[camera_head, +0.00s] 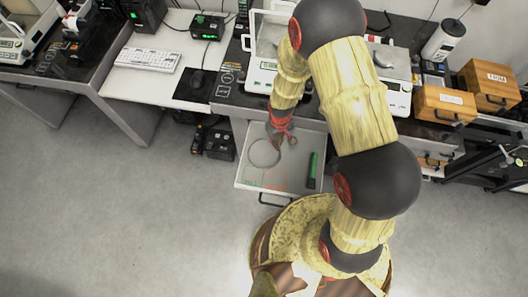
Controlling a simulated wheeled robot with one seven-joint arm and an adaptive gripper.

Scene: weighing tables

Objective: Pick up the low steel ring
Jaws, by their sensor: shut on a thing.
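The low steel ring (251,160) is a thin grey hoop in the open white drawer (243,184), at the drawer's left side. My gripper (280,143) reaches down into the drawer from above, at the ring's right upper edge. Its red fingers are shut on the ring's rim. The fingers cover that part of the ring. I cannot tell whether the ring is clear of the drawer floor.
A green and black stick-like object (313,170) lies in the drawer's right part. Black items (220,145) stand left of the drawer. The floor at left is clear.

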